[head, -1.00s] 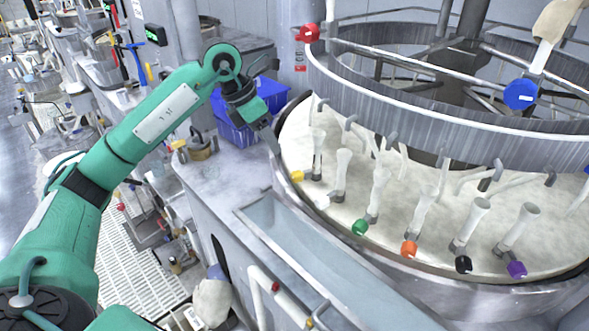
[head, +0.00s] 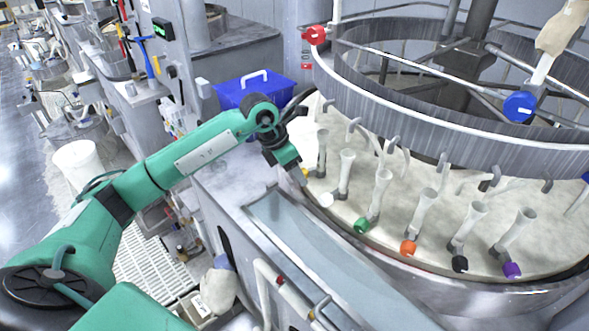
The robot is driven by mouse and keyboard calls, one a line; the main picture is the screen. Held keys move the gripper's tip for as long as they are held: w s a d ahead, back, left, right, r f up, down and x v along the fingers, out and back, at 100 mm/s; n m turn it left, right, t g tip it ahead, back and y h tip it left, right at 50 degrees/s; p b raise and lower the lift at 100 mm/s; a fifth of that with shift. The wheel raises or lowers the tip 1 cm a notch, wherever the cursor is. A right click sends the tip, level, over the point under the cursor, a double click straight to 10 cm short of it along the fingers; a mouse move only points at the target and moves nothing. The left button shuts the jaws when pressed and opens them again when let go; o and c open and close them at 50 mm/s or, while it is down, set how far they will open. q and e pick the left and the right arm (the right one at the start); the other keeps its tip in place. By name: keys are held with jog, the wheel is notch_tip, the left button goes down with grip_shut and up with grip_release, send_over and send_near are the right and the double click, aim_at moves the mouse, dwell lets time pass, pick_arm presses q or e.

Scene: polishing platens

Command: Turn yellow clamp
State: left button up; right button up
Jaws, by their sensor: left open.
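The yellow clamp (head: 305,172) is a small yellow knob at the left end of the row of clamps on the pale round platen (head: 395,212). Its white post rises just to its right. My left gripper (head: 302,180) is at the yellow clamp, open, and its fingers partly cover the knob. I cannot tell whether they touch it. My right gripper is not in view.
White (head: 326,200), green (head: 361,226), orange (head: 409,247), black (head: 460,264) and purple (head: 511,269) clamps follow along the platen's near edge. A large metal ring (head: 440,130) hangs above. A blue box (head: 255,90) stands behind my left arm. A trough (head: 330,255) runs in front.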

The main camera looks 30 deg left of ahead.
pick_arm(q)
jog(key=c, duration=1)
jog(key=shift+w+a+f+n+g+h+b, duration=0.15)
jog(key=shift+n+g+h+b, duration=0.1)
jog(key=shift+g+h+b, duration=0.45)
jog(key=shift+w+a+n+g+h+b, duration=0.15)
jog(key=shift+g+h+b, duration=0.3)
jog(key=shift+h+b, duration=0.55)
jog(key=shift+w+a+f+n+g+h+b, duration=0.15)
jog(key=shift+n+g+h+b, duration=0.15)
jog(key=shift+g+h+b, duration=0.5)
jog(key=shift+s+r, duration=0.1)
jog(key=o, duration=1)
